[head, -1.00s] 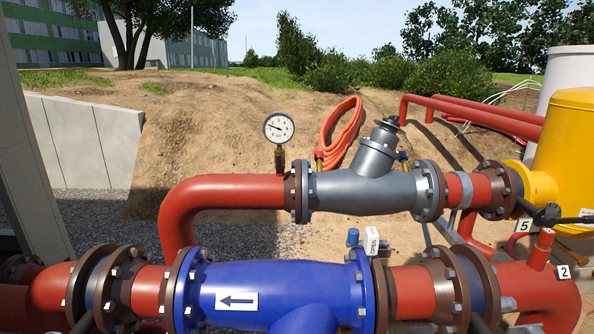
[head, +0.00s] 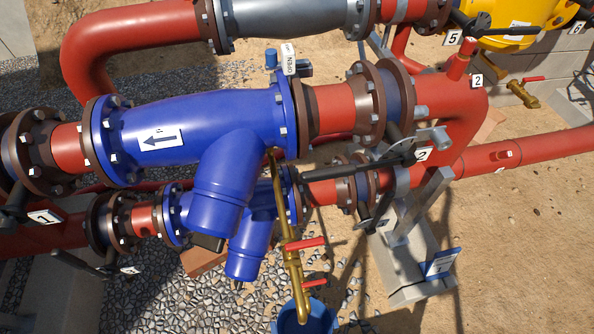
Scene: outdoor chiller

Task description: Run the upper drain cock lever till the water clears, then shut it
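The upper drain cock has a red lever (head: 305,243) that points right, crosswise to its brass pipe (head: 277,195). The brass pipe hangs down below the large blue strainer body (head: 200,135). A second, shorter red lever (head: 314,283) sits lower on the brass pipework and also points right. A blue bucket (head: 306,322) stands under the brass outlet, cut off by the bottom edge. I see no water running, and the water in the bucket cannot be made out. My gripper is not in view.
A black valve handle (head: 370,155) reaches across to the right of the brass pipe. A smaller blue strainer (head: 250,245) hangs close to its left. Another brass cock with a red lever (head: 533,79) is at the upper right. Bare sandy ground (head: 520,240) lies at the right.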

